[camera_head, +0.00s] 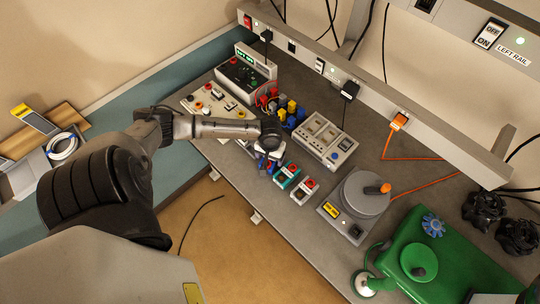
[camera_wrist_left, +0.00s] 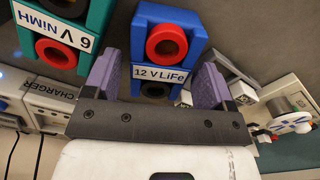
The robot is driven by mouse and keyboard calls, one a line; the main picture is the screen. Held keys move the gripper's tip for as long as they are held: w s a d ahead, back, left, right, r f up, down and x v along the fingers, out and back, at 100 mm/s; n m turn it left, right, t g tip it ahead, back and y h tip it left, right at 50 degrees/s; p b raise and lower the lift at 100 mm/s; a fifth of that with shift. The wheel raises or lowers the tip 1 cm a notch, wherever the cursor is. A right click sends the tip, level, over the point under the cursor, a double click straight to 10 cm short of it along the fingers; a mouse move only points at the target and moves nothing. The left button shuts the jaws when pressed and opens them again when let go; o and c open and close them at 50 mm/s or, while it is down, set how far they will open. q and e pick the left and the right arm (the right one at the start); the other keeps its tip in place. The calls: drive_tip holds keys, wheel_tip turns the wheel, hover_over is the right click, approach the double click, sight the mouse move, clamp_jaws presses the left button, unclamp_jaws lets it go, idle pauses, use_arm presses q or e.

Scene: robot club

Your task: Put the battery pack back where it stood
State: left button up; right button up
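A blue battery pack marked "12 V LiFe" (camera_wrist_left: 161,45) with a red and a black socket stands in the left wrist view between the purple fingers of my left gripper (camera_wrist_left: 155,85). A narrow gap shows between the left finger and the pack; the right finger is close to its side. In the head view my left gripper (camera_head: 266,158) is low over the front of the bench and mostly covers the blue pack. A teal pack marked "6 V NiMH" (camera_head: 286,177) stands beside it, also in the left wrist view (camera_wrist_left: 95,45). My right gripper is not in view.
A pale-topped pack (camera_head: 303,190) stands right of the teal one. Behind them is a grey charger (camera_head: 326,136). A control panel (camera_head: 215,103) and coloured connectors (camera_head: 291,112) lie left. A round turntable device (camera_head: 361,195) and a green machine (camera_head: 425,262) stand right.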

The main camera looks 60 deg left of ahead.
use_arm(q)
drive_tip(key=shift+o, duration=0.5)
drive_tip(key=shift+r, duration=0.35)
wheel_tip(320, 180, up, 11)
drive_tip(key=s+d+f+m+t+h, duration=0.1)
drive_tip(key=s+d+f+m, duration=0.2)
drive_tip(key=d, duration=0.4)
drive_tip(key=s+d+f+m+t, duration=0.1)
drive_tip(key=s+d+f+m, duration=0.25)
drive_tip(key=d, duration=0.35)
drive_tip(key=s+d+r+m+t, duration=0.1)
drive_tip(key=s+d+r+m, duration=0.1)
drive_tip(key=s+d, duration=0.4)
drive_tip(key=shift+s+d+r+m+t+y, duration=0.3)
drive_tip(key=shift+s+d+m+y, duration=0.1)
drive_tip(key=shift+s+m, duration=0.55)
